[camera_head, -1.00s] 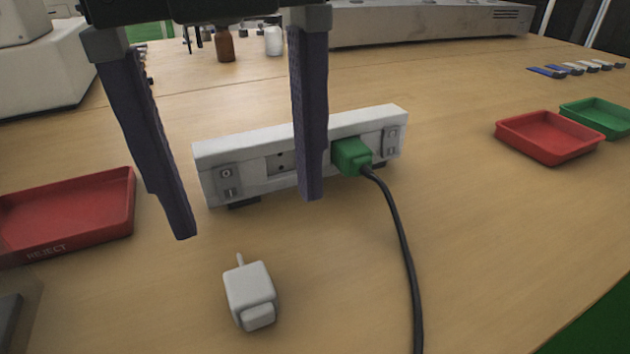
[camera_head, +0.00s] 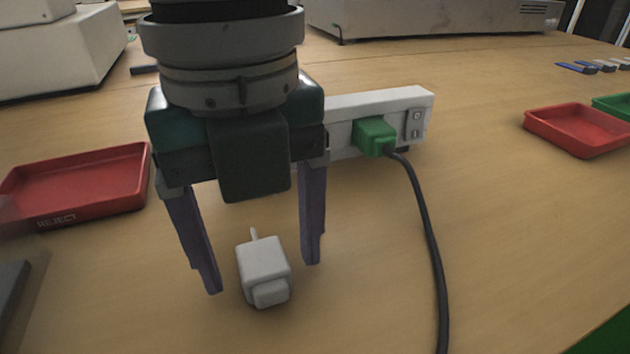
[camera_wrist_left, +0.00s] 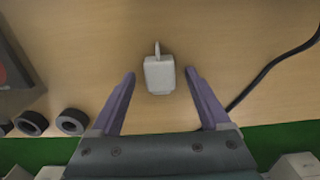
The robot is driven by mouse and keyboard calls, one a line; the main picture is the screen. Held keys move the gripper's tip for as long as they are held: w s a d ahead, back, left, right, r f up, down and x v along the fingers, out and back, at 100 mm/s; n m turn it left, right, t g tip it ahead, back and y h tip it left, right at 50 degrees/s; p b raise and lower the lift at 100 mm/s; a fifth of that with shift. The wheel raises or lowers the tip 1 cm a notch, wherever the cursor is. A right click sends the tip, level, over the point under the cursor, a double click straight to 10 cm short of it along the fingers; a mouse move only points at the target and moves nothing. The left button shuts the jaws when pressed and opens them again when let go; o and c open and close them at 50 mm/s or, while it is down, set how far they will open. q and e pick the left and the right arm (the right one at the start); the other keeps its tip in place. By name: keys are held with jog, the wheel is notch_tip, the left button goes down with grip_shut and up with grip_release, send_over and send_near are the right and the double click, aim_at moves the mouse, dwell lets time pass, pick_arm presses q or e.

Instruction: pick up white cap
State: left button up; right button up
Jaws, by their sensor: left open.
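The white cap (camera_head: 264,268) is a small white block with a thin prong at its far end, lying on the table. It also shows in the left wrist view (camera_wrist_left: 159,75), between and just beyond the fingertips. My left gripper (camera_head: 263,278) is open, with one purple finger on each side of the cap and a gap to it on both sides. It is not holding anything. My right gripper is in neither view.
A white power strip (camera_head: 345,105) with a green plug (camera_head: 374,136) and black cable (camera_head: 432,240) stands behind, partly hidden by my gripper. A red REJECT tray (camera_head: 80,185) lies left, another red tray (camera_head: 580,130) right. Dark rings (camera_wrist_left: 70,121) show in the wrist view.

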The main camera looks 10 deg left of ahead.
aim_at(262, 260)
pick_arm(q)
grip_shut()
dwell(0.5)
notch_tip(262, 260, up, 20)
jog(key=p, duration=0.4)
